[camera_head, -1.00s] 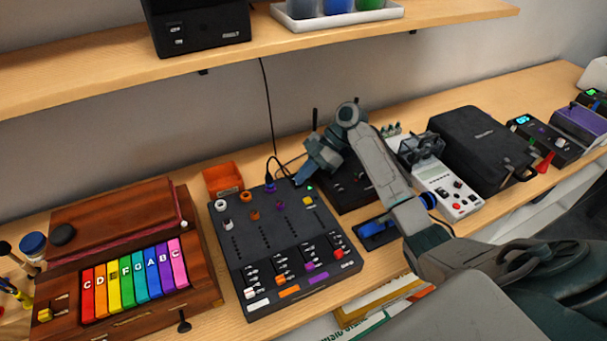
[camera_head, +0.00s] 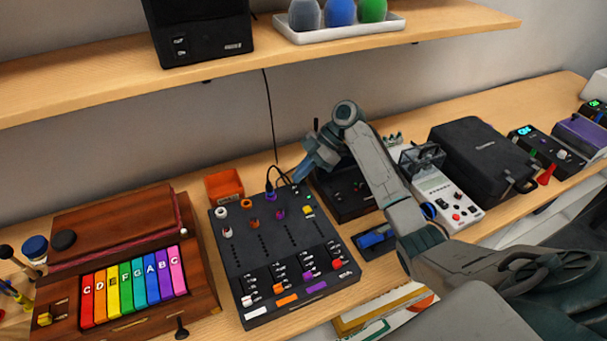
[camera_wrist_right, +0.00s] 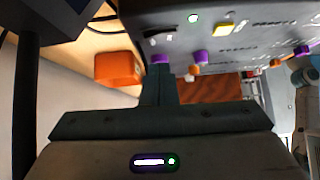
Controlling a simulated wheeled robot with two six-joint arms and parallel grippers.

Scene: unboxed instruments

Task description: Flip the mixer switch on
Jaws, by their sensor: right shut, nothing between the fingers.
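The black mixer (camera_head: 290,243) lies on the desk, with colored knobs, rows of faders and labels. A small green light (camera_head: 308,195) glows by the yellow button (camera_head: 309,209) near its back right corner; it also shows in the wrist view (camera_wrist_right: 193,18). My right gripper (camera_head: 297,179) is shut and empty, its tip at the mixer's back edge. In the wrist view the shut fingers (camera_wrist_right: 160,75) point at the mixer's back. A small dark lever with a pale tip (camera_wrist_right: 155,38) sits just beyond them; contact cannot be told. My left gripper is out of view.
A wooden instrument with rainbow keys (camera_head: 133,287) is at left. A black device (camera_head: 345,195), a white device (camera_head: 447,198) and a black case (camera_head: 483,157) are at right. A shelf (camera_head: 100,85) hangs above.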

